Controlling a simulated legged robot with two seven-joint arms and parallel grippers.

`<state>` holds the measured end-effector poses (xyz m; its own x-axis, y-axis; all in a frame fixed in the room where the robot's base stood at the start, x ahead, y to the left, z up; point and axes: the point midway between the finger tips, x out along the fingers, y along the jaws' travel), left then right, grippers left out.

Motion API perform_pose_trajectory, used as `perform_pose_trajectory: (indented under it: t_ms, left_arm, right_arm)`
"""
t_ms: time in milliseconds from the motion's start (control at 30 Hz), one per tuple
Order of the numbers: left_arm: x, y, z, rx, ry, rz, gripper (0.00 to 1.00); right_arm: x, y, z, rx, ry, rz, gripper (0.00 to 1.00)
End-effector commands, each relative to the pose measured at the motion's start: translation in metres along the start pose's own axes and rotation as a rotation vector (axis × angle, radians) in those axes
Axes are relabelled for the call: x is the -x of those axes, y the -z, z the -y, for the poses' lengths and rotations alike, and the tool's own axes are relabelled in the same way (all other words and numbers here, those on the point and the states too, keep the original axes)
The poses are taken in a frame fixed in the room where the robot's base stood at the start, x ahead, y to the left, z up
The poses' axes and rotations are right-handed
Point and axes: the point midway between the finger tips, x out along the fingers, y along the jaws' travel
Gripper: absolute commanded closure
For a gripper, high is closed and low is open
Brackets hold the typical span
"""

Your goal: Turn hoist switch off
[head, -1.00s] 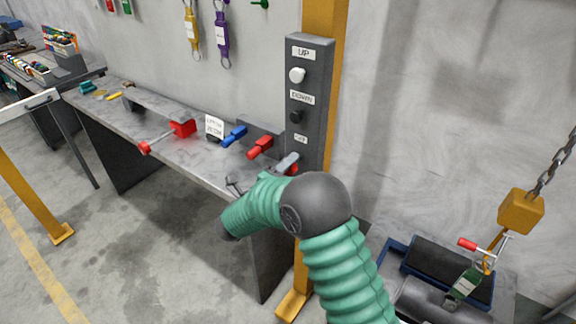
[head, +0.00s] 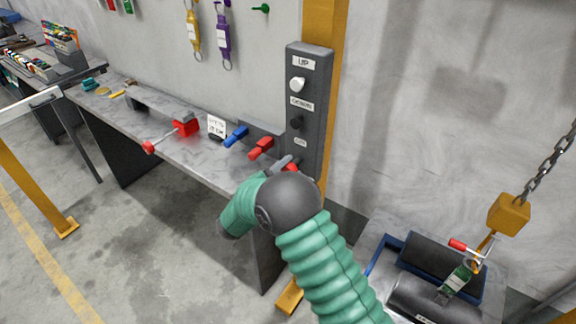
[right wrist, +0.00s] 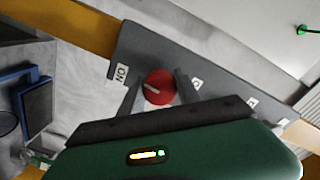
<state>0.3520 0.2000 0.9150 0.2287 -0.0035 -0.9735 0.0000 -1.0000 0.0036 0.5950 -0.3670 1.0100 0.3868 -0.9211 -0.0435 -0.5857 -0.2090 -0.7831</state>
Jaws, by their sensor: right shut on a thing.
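The hoist switch is a red round knob (right wrist: 158,87) at the bottom of the grey control box (head: 309,110). My right gripper (right wrist: 158,92) has one finger on each side of the knob and is shut on it. My left gripper is not in view.
The box is on a yellow post (head: 335,90). To its left stands a workbench (head: 170,150) with red and blue-handled levers. A chain with a yellow hoist block (head: 509,213) hangs at right above a dark barrel (head: 430,297).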

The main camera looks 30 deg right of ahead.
Motion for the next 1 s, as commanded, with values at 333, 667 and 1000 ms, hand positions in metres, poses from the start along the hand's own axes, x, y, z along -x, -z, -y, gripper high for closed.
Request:
perform_pose_trajectory:
  t_ms: [333, 667, 1000]
  left_arm:
    - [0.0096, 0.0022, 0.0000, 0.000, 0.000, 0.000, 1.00]
    - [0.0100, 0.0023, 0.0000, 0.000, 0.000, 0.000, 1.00]
    - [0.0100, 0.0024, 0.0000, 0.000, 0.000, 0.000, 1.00]
  right_arm:
    - [-0.0018, 0.0017, 0.0000, 0.119, -0.005, -0.008, 1.00]
    - [-0.0021, 0.0018, 0.0003, 0.133, -0.004, -0.010, 1.00]
    - [-0.0012, 0.0015, 0.0007, 0.132, -0.003, -0.008, 0.39]
